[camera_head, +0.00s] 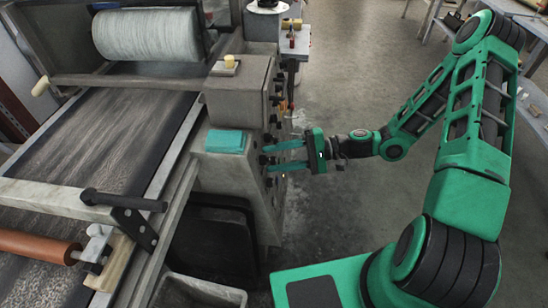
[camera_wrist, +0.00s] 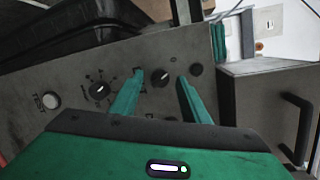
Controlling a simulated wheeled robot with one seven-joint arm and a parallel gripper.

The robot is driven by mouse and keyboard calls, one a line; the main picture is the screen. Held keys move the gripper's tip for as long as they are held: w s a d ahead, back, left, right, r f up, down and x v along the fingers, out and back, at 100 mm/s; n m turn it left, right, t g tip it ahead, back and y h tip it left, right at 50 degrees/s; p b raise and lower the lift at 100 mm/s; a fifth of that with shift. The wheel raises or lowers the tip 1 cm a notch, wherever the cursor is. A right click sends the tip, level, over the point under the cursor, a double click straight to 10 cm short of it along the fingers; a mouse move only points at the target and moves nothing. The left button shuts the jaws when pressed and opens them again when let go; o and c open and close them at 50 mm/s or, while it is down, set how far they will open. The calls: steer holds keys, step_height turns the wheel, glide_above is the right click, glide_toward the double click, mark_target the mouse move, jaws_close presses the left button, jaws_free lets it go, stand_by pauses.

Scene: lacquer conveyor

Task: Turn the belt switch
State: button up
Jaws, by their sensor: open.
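The machine's control panel (camera_head: 268,195) faces right in the head view and carries several dark knobs. In the wrist view a black rotary knob (camera_wrist: 160,77) with a pale pointer mark sits between my fingertips.
A pale round button (camera_wrist: 51,101) is at the panel's left in the wrist view. A cabinet with a dark handle (camera_wrist: 299,125) stands to the right. The conveyor belt (camera_head: 85,140) with a large pale roller (camera_head: 147,34) lies left in the head view. The floor (camera_head: 345,60) behind my arm is clear.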

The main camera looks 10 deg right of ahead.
steer(key=d+r, duration=0.1)
steer(key=d, duration=0.9)
steer(key=shift+s+d+r, duration=0.2)
steer(key=shift+s+r, duration=0.15)
steer(key=shift+s, duration=0.1)
steer(key=s+d+r+n+g+h, duration=0.1)
steer(key=s+d+n+g+h, duration=0.15)
steer(key=s+d+h, duration=0.7)
steer(key=s+d+r+m+h, duration=0.3)
steer(key=s+d+r+h, duration=0.3)
steer(key=s+d+r, duration=0.4)
steer(key=s+r+t, duration=0.1)
steer(key=s+r, duration=0.3)
steer(key=r, duration=0.1)
steer(key=shift+s+r, duration=0.2)
steer(key=shift+r, duration=0.05)
steer(key=shift+h, duration=0.25)
